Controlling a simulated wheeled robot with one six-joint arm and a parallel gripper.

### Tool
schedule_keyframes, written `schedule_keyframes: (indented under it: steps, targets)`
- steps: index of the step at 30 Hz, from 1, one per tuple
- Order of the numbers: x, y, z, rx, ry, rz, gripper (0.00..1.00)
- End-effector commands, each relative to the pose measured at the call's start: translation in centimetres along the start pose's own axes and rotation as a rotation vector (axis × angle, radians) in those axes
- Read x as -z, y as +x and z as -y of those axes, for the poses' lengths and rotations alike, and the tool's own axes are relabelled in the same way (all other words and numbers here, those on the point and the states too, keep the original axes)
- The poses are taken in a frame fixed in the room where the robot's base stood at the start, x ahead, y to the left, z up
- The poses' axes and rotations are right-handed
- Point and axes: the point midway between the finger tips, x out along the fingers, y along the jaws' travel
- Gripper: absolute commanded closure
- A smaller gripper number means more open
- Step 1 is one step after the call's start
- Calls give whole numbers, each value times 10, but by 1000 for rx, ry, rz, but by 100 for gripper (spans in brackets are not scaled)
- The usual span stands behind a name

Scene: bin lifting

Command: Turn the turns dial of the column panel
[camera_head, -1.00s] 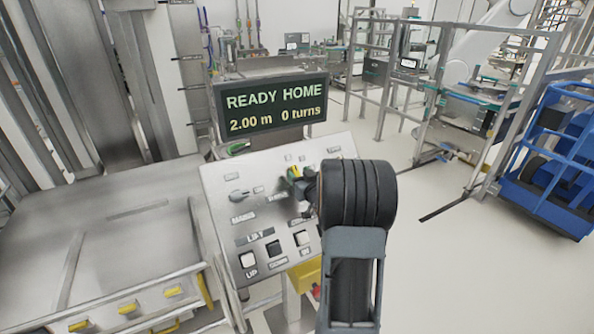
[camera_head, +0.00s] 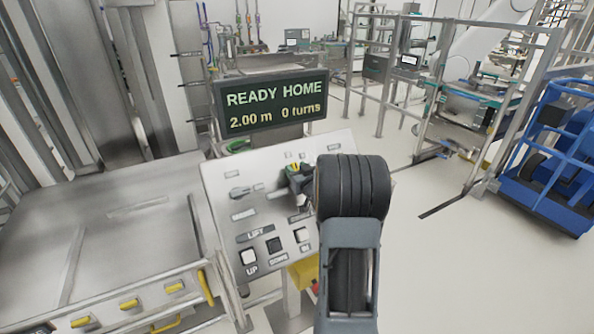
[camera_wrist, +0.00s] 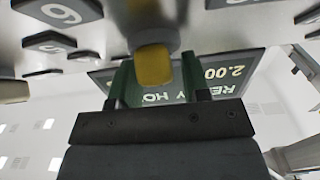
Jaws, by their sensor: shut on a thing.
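The column panel (camera_head: 222,172) is a tilted light metal board with labelled controls. In the wrist view, the turns dial (camera_wrist: 153,65) shows a yellow tip under a grey round body. The green fingers of my gripper (camera_wrist: 148,82) stand on both sides of this tip and are shut on it. In the head view my gripper (camera_head: 297,171) is at the panel's upper right, and my wrist hides much of the dial there. The display (camera_head: 272,104) above the panel reads READY HOME, 2.00 m, 0 turns.
Below are a white UP button (camera_head: 249,257), a dark DOWN button (camera_head: 274,245) and another white button (camera_head: 301,234). Number plates (camera_wrist: 50,42) surround the dial. Open floor lies to the right.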

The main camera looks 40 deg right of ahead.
Motion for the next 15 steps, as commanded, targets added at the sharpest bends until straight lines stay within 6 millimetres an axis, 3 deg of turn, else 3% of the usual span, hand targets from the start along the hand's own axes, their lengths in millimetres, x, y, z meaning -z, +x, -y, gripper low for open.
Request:
schedule_keyframes:
  steps: [15]
  targets:
    - [-5,0,0,-118,141,0,81]
